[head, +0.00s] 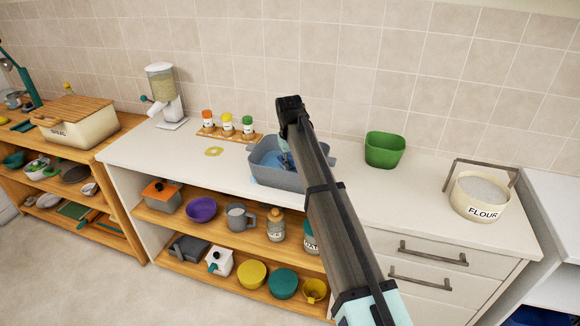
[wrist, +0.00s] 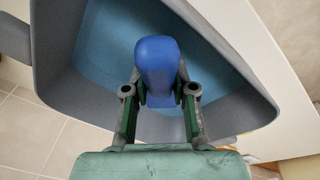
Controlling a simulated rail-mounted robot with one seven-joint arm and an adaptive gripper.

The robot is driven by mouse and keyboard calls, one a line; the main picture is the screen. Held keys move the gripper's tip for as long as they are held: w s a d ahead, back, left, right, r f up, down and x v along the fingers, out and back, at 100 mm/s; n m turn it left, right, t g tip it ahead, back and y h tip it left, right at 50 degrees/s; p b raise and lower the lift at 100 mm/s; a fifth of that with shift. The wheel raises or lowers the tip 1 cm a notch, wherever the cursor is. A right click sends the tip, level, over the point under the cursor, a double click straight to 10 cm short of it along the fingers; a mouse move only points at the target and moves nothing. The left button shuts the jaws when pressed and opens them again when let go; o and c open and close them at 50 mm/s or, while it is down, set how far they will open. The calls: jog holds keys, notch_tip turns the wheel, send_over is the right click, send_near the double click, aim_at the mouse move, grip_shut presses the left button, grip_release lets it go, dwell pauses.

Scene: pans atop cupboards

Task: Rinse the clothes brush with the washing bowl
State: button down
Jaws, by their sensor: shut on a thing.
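The washing bowl (head: 281,179) is a grey tub with blue water inside, standing on the white counter. In the wrist view its grey wall (wrist: 52,60) and the water surround my gripper. My gripper (wrist: 160,100) is shut on the clothes brush (wrist: 157,65), whose rounded blue end shows between the fingers. In the head view my gripper (head: 285,160) reaches down inside the bowl, largely covered by my dark arm. The brush's lower part is hidden, so I cannot tell how deep it sits in the water.
A green bowl (head: 384,149) stands right of the washing bowl, and a flour container (head: 481,197) is farther right. A dispenser (head: 164,92) stands behind. Shelves below hold several pots and bowls.

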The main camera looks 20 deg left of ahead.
jog(key=shift+d, duration=1)
jog(key=shift+a, duration=0.1)
jog(key=shift+a+p, duration=0.4)
jog(key=shift+a, duration=0.7)
jog(key=shift+d, duration=1.25)
jog(key=shift+r+p, duration=0.15)
jog(key=shift+p, duration=0.15)
notch_tip(320, 180, up, 10)
jog(key=p, duration=0.5)
jog(key=shift+r+p, duration=0.25)
jog(key=shift+p, duration=0.15)
